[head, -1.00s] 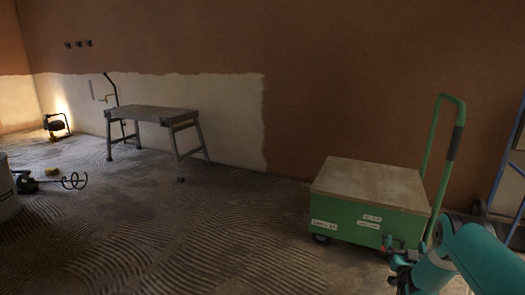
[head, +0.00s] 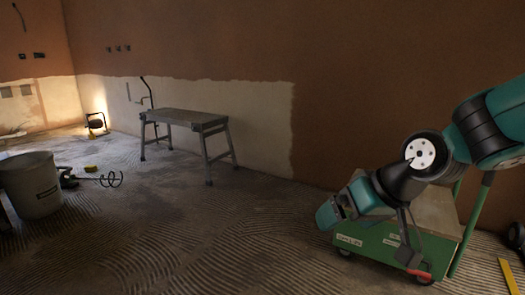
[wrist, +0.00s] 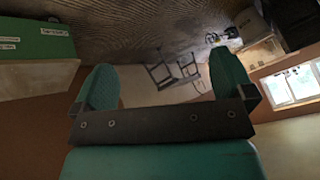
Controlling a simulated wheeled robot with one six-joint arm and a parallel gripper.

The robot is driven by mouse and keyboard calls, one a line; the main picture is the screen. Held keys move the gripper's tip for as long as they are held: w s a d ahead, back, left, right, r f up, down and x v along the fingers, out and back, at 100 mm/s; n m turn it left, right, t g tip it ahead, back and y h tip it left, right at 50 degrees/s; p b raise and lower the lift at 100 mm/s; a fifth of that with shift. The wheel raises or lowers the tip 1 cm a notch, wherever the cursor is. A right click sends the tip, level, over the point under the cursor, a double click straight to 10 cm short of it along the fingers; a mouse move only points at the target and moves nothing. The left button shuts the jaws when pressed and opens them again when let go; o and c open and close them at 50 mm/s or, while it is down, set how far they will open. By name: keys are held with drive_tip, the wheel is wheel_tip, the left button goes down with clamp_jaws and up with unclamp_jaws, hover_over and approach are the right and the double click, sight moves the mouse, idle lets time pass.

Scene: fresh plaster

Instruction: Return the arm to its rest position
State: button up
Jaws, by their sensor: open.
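My arm reaches in from the right edge of the head view, bent at a dark joint with a pale round cap. My gripper (head: 343,206) hangs at its end, in front of and above the left part of the green trolley. In the wrist view, my gripper (wrist: 162,64) shows two teal fingers spread wide apart with nothing between them. The arm and gripper hide much of the trolley's wooden top.
The green trolley (head: 375,248) stands at right; it also shows in the wrist view (wrist: 45,40). A grey work platform (head: 180,118) stands by the half-plastered wall. A bucket (head: 32,190), mixer (head: 70,178) and lit lamp (head: 96,124) are left. The middle floor is clear.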

drive_tip(key=s+r+n+g+h+p, duration=0.1)
drive_tip(key=s+r+n+g, duration=0.1)
drive_tip(key=s, duration=0.8)
drive_tip(key=s+r+n+g+p, duration=0.1)
drive_tip(key=s+r+n+g, duration=0.15)
drive_tip(key=s, duration=0.75)
wheel_tip(320, 180, up, 37)
drive_tip(key=m+p, duration=0.1)
drive_tip(key=p, duration=3.6)
drive_tip(key=shift+w+a, duration=0.2)
drive_tip(key=shift+a, duration=0.05)
